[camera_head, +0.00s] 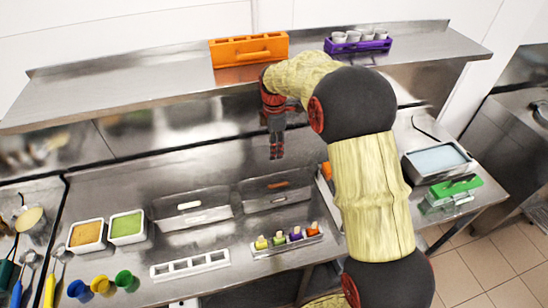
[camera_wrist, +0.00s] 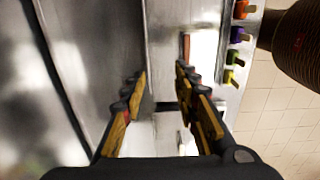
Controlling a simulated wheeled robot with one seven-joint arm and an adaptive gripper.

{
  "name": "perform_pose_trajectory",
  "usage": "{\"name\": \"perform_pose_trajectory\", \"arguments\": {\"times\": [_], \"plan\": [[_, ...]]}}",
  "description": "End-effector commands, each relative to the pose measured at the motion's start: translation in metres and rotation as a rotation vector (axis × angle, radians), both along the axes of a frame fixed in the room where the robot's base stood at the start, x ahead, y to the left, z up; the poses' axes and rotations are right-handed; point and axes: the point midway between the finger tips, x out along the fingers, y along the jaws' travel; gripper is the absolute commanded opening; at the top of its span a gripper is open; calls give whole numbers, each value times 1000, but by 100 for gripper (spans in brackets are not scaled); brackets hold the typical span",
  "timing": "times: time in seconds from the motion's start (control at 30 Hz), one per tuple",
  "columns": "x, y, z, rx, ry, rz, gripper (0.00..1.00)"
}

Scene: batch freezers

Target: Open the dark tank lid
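Two metal tank lids are set side by side at the back of the steel counter. The left lid (camera_head: 192,218) has a white handle or label; the right lid (camera_head: 262,199) has a small orange-brown one (camera_head: 278,185). Both look closed. I cannot surely tell which is the dark one, though the right looks slightly darker. My gripper (camera_head: 277,156) hangs above and just behind the right lid, pointing down, apart from it. In the wrist view my gripper's two fingers (camera_wrist: 160,98) are apart, with only metal surface between them. A reddish-brown strip (camera_wrist: 186,46) shows beyond the right finger.
A steel shelf (camera_head: 140,84) overhangs the back, carrying an orange box (camera_head: 249,49) and a purple cup rack (camera_head: 358,46). A green box (camera_head: 454,191) sits right.

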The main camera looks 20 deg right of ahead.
Motion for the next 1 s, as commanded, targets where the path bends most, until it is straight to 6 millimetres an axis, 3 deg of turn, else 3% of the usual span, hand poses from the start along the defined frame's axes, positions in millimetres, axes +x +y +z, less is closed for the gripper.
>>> {"name": "perform_pose_trajectory", "arguments": {"times": [0.1, 0.3, 0.83, 1.0], "plan": [[0, 0, 19, 0, -2, 0, 30], [-2, 0, 35, 0, 1, 0, 30], [-2, 0, 37, 0, 1, -1, 30], [-14, 0, 46, 1, -23, -63, 30]]}}
